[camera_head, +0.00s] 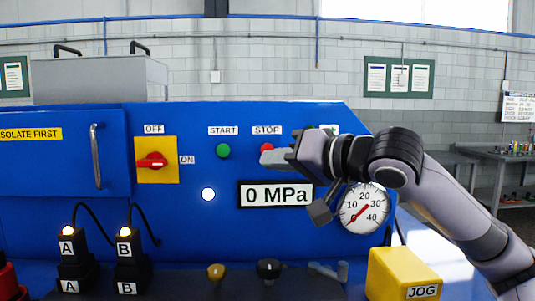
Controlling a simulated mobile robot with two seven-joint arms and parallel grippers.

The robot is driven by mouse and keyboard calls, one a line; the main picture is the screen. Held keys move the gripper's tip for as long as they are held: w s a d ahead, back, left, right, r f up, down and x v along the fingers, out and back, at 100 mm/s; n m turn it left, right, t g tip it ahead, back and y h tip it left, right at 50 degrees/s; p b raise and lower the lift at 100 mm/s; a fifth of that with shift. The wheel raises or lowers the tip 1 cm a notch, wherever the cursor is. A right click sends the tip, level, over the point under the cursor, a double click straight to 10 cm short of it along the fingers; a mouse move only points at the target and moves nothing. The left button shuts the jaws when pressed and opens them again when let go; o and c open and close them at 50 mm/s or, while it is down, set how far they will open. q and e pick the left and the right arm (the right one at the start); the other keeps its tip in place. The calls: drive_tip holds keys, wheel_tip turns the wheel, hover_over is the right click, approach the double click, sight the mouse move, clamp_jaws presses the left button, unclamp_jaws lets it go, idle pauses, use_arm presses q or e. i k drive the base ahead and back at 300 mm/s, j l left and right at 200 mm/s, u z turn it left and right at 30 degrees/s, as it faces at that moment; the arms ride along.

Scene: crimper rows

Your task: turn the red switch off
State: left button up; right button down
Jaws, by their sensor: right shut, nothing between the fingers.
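The red switch (151,160) is a rotary handle on a yellow plate (156,174) on the front of the blue machine. Its handle lies roughly level, in line with the ON label (187,160) at its right; the OFF label (154,129) is above the plate. My right gripper (269,158) is shut and empty, well to the right of the switch. Its fingertips are at the red stop button (267,148) and hide its lower part; I cannot tell whether they touch it. My left gripper is not in view.
A green start button (223,150), a lit white lamp (208,194) and a "0 MPa" display (276,194) lie between switch and arm. A door handle (96,156) juts out left of the switch. Black plugs (129,248) with cables stand below. A yellow JOG box (401,274) is at lower right.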

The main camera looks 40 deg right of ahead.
sight(155, 160)
drive_tip(key=k+j, duration=0.75)
drive_tip(key=j, duration=0.25)
